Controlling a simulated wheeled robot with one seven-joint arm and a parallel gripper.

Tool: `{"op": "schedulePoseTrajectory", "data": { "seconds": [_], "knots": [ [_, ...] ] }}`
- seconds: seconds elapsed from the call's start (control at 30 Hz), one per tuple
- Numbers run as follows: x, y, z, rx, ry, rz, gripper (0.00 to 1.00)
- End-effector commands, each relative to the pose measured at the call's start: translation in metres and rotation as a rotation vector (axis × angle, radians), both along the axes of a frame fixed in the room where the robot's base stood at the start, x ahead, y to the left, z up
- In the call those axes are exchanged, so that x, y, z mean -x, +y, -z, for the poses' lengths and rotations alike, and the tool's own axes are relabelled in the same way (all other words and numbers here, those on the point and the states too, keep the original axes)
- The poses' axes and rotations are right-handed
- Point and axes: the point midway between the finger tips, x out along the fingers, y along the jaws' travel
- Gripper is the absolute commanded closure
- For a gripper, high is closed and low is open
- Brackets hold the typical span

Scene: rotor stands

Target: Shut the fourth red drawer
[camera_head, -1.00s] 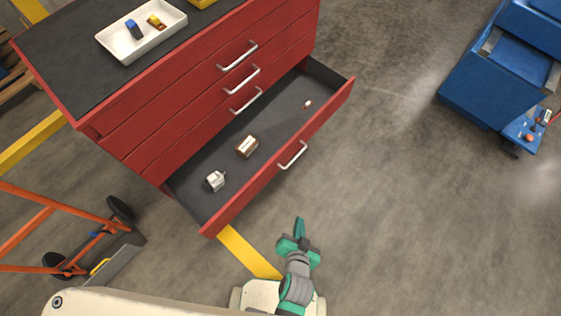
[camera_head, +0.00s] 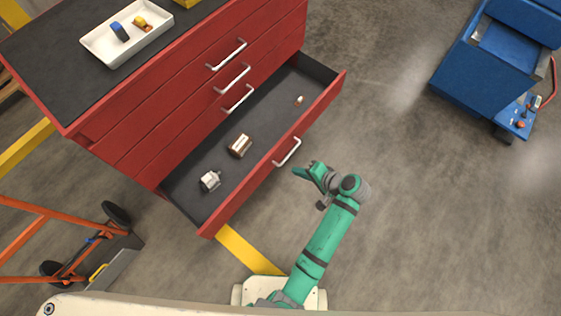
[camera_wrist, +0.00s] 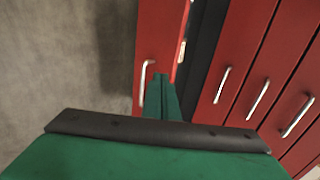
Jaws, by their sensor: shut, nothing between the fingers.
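The fourth red drawer (camera_head: 262,163), the lowest one, stands pulled out from the red cabinet (camera_head: 150,105). Its silver handle (camera_head: 287,152) is on the front face. In the wrist view the shut fingers (camera_wrist: 161,90) point at the drawer front (camera_wrist: 158,45), beside the handle (camera_wrist: 143,84). I cannot tell whether they touch it.
The three drawers above are shut, with silver handles. A white tray (camera_head: 98,44) sits on the cabinet top. An orange hand truck (camera_head: 45,213) stands at left and a blue machine (camera_head: 480,75) at upper right. The floor (camera_head: 440,220) right of my arm is clear.

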Motion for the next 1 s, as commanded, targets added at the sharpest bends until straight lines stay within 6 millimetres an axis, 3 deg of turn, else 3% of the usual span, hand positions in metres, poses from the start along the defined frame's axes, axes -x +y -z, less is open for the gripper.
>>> {"op": "schedulePoseTrajectory", "data": {
  "seconds": [0.17,0.63,1.0],
  "knots": [
    [-0.006,0.01,0.01,-0.004,0.004,-0.004,1.0],
    [-0.042,0.06,0.068,-0.003,0.004,-0.004,1.0],
    [-0.065,0.09,0.068,0.0,0.002,-0.002,1.0]
  ]
}}
